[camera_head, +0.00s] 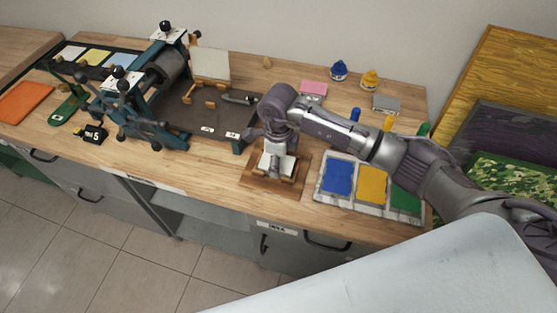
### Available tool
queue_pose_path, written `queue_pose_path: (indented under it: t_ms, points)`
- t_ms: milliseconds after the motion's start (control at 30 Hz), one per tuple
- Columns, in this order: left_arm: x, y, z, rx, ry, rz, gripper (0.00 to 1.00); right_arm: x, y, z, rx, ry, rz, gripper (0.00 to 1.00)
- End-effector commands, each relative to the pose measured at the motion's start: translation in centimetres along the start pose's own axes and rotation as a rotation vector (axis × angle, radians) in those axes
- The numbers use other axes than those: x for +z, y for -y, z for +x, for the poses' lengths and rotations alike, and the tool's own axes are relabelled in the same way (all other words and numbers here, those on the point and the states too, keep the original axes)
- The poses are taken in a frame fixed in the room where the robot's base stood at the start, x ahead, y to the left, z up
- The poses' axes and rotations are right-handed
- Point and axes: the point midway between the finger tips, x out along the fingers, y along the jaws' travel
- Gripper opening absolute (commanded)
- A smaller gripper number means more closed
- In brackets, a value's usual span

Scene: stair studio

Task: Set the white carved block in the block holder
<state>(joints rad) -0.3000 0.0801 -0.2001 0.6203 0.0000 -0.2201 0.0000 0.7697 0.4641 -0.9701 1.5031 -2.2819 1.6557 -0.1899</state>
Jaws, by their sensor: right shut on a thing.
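My right arm reaches in from the right, and its gripper (277,165) points down over the wooden block holder (258,183) near the front edge of the workbench. The gripper is shut on the white carved block (264,160), which shows as a pale patch around and behind the fingers. The block is at the holder, inside its outline in this view. The fingers hide much of the block, so I cannot tell whether it rests on the holder's base or is held just above it. My left gripper is not in view.
A tray with blue, yellow and green ink (322,187) stands just right of the holder. A press with a roller (167,69) stands to the left. Ink bottles (339,70) and a pink block (314,87) are at the back. The bench's front edge is close.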

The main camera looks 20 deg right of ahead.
Motion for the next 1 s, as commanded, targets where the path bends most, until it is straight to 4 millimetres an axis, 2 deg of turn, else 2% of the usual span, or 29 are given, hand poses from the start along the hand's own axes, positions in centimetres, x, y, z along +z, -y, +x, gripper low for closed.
queue_pose_path:
  t_ms: [367,400,533,567,1000]
  points:
    - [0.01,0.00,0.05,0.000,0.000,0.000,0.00,0.01,0.03,0.03,-0.001,0.000,0.000,0.25]
    - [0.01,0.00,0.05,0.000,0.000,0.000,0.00,0.01,0.03,0.03,-0.001,0.000,0.000,0.67]
    - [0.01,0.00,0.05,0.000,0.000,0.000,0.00,0.01,0.02,0.03,-0.001,0.000,0.000,0.88]
    - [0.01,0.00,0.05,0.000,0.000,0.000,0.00,0.01,0.02,0.03,-0.001,0.000,0.000,0.91]
    - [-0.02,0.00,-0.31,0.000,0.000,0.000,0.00,0.01,0.02,-0.47,-0.001,0.000,0.000,0.91]
